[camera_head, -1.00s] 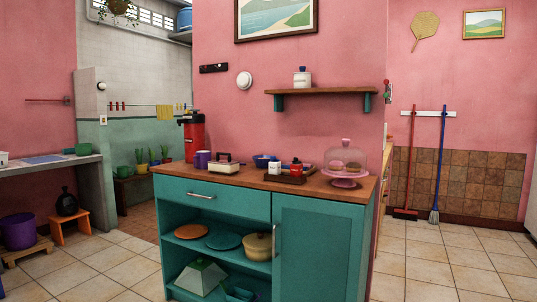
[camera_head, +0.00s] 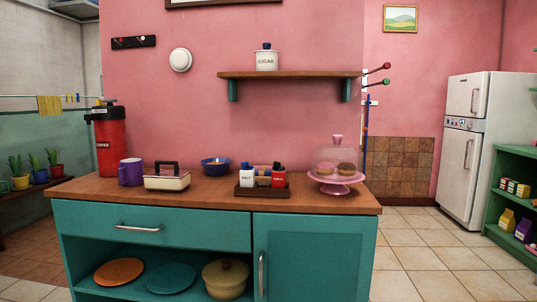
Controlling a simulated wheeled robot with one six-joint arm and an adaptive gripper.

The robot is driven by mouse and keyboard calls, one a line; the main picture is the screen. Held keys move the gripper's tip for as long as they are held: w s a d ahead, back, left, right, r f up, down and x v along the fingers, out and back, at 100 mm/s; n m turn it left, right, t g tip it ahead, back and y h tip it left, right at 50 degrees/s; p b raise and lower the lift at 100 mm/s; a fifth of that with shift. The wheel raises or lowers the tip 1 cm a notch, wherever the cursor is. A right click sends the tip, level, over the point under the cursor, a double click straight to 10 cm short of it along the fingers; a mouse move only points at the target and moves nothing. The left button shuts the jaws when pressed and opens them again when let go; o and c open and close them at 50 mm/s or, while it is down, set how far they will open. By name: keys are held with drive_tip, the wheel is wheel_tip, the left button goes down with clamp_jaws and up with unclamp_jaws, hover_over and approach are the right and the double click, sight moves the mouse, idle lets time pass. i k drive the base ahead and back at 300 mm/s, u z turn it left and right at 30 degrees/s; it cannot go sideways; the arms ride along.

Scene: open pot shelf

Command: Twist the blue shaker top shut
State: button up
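A dark tray (camera_head: 262,191) stands on the wooden counter top, right of its middle. In it, a white shaker (camera_head: 247,178) marked SALT stands at the left and a red shaker (camera_head: 279,179) at the right. The salt shaker has a dark top that looks blue (camera_head: 248,167); the red shaker's top also looks dark. Both are too small to tell how the tops sit or whether they are shut. More small items between and behind them are partly hidden. My gripper is not in view.
The counter (camera_head: 205,190) also holds a red dispenser (camera_head: 110,145), purple mug (camera_head: 131,172), cream butter dish (camera_head: 167,182), blue bowl (camera_head: 215,166) and pink domed cake stand (camera_head: 337,184). A sugar jar (camera_head: 267,61) sits on the wall shelf. Tiled floor (camera_head: 405,250) is clear at the right.

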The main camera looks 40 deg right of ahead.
sight(244, 166)
drive_tip(key=z, duration=0.95)
drive_tip(key=i, duration=0.9)
drive_tip(key=z, duration=1.05)
